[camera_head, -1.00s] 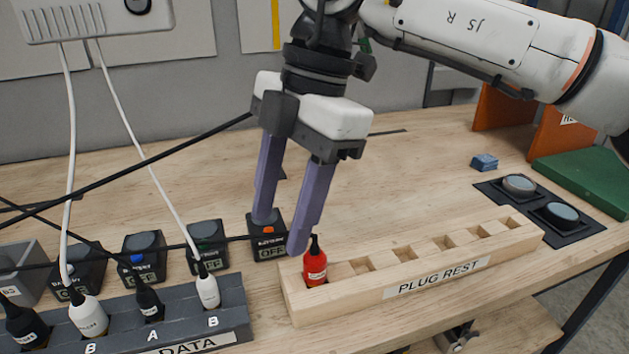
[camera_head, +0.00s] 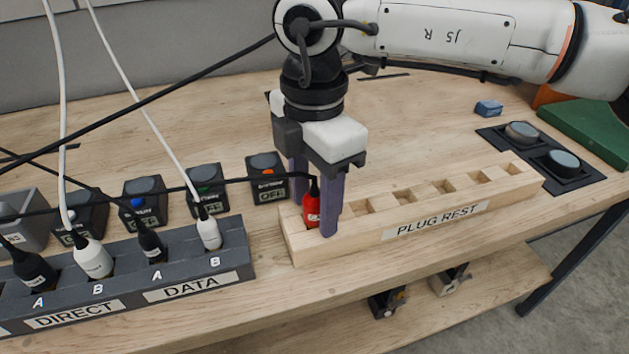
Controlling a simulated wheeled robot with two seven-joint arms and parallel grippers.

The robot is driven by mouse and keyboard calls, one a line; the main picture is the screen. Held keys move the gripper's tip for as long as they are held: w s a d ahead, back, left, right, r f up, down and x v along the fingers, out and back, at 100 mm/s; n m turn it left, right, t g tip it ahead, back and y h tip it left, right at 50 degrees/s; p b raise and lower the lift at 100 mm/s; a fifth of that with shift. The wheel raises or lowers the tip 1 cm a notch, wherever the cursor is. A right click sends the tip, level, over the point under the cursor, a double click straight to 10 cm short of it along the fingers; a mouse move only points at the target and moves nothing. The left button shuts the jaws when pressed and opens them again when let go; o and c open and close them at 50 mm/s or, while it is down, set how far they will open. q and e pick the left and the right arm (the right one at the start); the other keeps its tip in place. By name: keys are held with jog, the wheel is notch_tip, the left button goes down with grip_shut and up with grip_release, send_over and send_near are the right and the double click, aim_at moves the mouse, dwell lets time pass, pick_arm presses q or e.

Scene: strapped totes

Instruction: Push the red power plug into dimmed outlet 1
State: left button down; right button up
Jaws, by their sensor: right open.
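The red power plug (camera_head: 311,208) stands upright in the leftmost slot of the wooden plug rest (camera_head: 400,232), with a black cable leaving its top to the left. My right gripper (camera_head: 314,215) points down over it, its purple fingers apart. One finger is in front and to the right of the plug, the other behind and to the left. I cannot tell whether either finger touches it. My left gripper is out of view. No outlet labelled dimmed is visible.
A dark outlet strip (camera_head: 235,262) labelled DIRECT and DATA holds white and black plugs. Several switch boxes (camera_head: 268,180) stand behind it, and cables cross above. A blue block (camera_head: 488,107) and a black panel with two round buttons (camera_head: 540,150) are at right.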

aim_at(314, 194)
jog(key=shift+f, duration=0.1)
grip_shut()
jog(key=shift+r+p, duration=1.2)
jog(key=shift+r, duration=1.35)
